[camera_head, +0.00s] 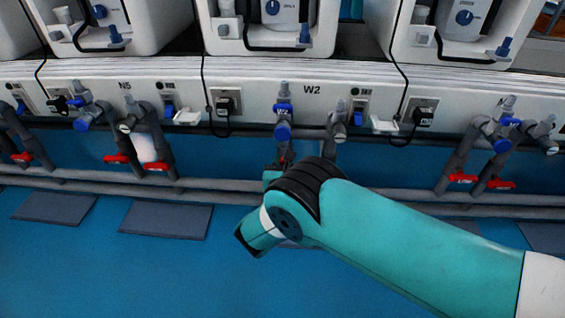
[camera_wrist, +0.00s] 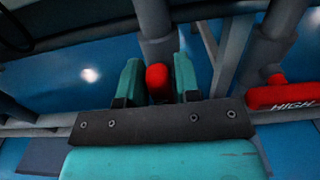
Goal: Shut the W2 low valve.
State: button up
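The W2 unit's blue-capped pipe (camera_head: 283,115) runs down below the W2 label in the head view, and my own gripper and wrist hide its lower valve. In the wrist view, a red valve handle (camera_wrist: 158,80) is seen nearly end-on in front of a grey vertical pipe (camera_wrist: 158,28). Its label is not readable. My gripper (camera_wrist: 157,82) has one teal finger on each side of this handle, close to it. Whether the fingers press on it is not clear. A second red handle marked HIGH (camera_wrist: 285,95) sticks out to the right, apart from my gripper.
Grey horizontal pipes (camera_head: 400,195) run along the wall behind the valves. Neighbouring units have red handles at the left (camera_head: 117,159) and right (camera_head: 462,178). A black cable (camera_head: 207,115) hangs left of W2. The blue floor (camera_head: 120,270) in front is clear.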

grip_shut()
jog(key=shift+a, duration=0.1)
